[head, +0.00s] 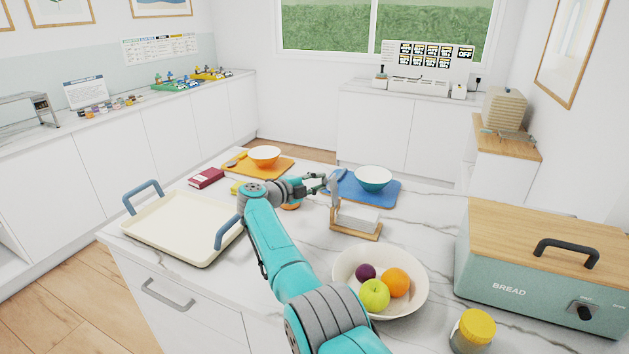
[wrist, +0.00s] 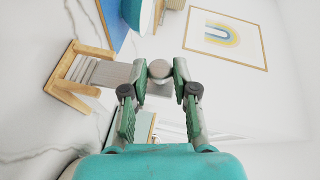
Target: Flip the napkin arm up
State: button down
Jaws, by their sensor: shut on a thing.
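The napkin holder (head: 372,238) stands on the marble island, a wooden base with a stack of white napkins (head: 358,219) on it. It also shows on its side in the wrist view (wrist: 72,70). Its grey napkin arm (head: 336,192) stands raised, close to upright, at the holder's left end, clear of the napkins. In the wrist view the arm (wrist: 110,74) ends in a round pale knob (wrist: 159,70). My gripper (head: 326,184) is shut on that knob, with one fingertip on each side (wrist: 160,77).
A blue mat (head: 355,190) with a teal bowl (head: 374,178) lies just behind the holder. A fruit bowl (head: 345,260) is in front of it. A cream tray (head: 175,222) is at left, and a green bread box (head: 535,285) at right. Marble is clear between holder and bread box.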

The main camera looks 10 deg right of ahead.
jog(key=shift+w+a+f, duration=0.1)
jog(key=shift+a+f, duration=0.05)
jog(key=shift+a, duration=0.05)
dwell(0.4)
jog(key=c, duration=0.9)
grip_release()
jog(key=v, duration=1.2)
jog(key=shift+f, duration=0.2)
